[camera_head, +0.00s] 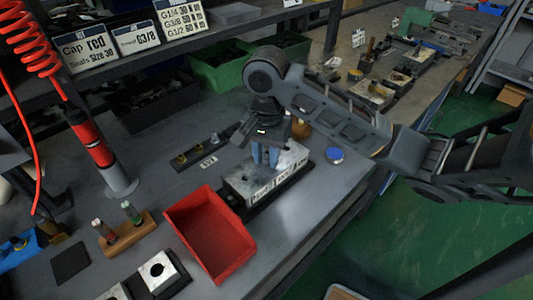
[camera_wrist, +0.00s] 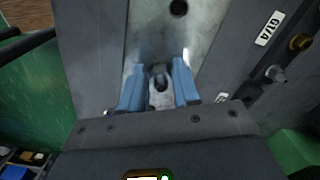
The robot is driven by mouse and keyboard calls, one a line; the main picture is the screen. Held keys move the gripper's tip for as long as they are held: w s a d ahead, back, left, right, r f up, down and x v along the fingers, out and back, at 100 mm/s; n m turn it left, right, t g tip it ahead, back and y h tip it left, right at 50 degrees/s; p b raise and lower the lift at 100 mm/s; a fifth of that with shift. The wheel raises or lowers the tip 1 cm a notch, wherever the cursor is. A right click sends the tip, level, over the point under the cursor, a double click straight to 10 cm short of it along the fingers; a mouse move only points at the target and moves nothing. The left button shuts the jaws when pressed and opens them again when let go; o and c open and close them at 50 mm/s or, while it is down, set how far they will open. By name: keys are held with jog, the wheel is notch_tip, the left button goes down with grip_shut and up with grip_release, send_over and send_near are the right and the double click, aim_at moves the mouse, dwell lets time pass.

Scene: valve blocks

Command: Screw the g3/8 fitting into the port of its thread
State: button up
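The metal valve block (camera_head: 233,187), with lettering on its front face, stands on a dark base on the bench. My gripper (camera_head: 265,155) points down over its far right part, fingertips close to its top. In the wrist view, the two blue fingers (camera_wrist: 159,85) stand on either side of a small grey metal piece, apparently the fitting (camera_wrist: 158,72), and seem to grip it. Its thread size cannot be read. The block's top (camera_wrist: 200,35) lies behind it, with a dark round port (camera_wrist: 178,8) beyond the fingers. Whether the fitting touches the block is hidden.
A dark rack (camera_head: 200,152) with brass fittings lies behind the block; a G1/4 label (camera_wrist: 270,28) shows in the wrist view. A red bin (camera_head: 210,235) stands in front. A blue cap (camera_head: 334,155) lies to the right. Green bins (camera_head: 220,70) stand behind.

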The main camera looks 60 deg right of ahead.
jog(key=o, duration=0.5)
notch_tip(320, 180, up, 8)
jog(key=p, duration=0.2)
jog(key=shift+f+p, duration=0.1)
jog(key=shift+p, duration=0.2)
